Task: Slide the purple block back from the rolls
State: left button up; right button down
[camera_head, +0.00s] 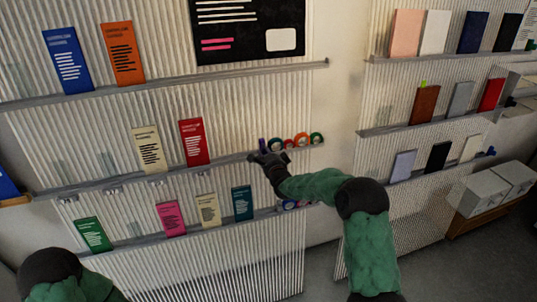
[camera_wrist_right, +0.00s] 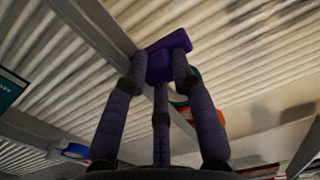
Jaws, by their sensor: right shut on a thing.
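The purple block (camera_head: 262,144) stands on the middle shelf of the left rack, at the left end of a row of rolls (camera_head: 303,139). My right gripper (camera_head: 266,158) reaches up to the block from the front. In the right wrist view, the fingers of my right gripper (camera_wrist_right: 163,68) are closed on the purple block (camera_wrist_right: 170,55). A teal roll and an orange roll (camera_wrist_right: 218,117) show just right of the fingers there, partly hidden. I cannot tell whether the block touches the nearest roll. My left gripper is out of view; part of my left arm shows at bottom left.
A red booklet (camera_head: 194,143) and a cream booklet (camera_head: 148,149) stand left of the block on the same shelf. The lower shelf holds more booklets, such as the teal one (camera_head: 242,203), and rolls (camera_head: 289,205) partly behind my right arm. Another rack stands right.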

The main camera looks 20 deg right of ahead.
jog(key=a+b, duration=0.4)
jog(key=a, duration=0.6)
jog(key=shift+s+f, duration=0.25)
jog(key=shift+f, duration=0.15)
jog(key=shift+a, duration=0.1)
jog(key=c, duration=1.2)
grip_release()
jog(key=shift+o, duration=1.3)
jog(key=shift+r, duration=0.1)
jog(key=shift+w, duration=0.1)
jog(key=shift+r, duration=0.15)
jog(key=s, duration=1.2)
jog(key=shift+d+r, duration=0.25)
jog(key=shift+r, duration=0.2)
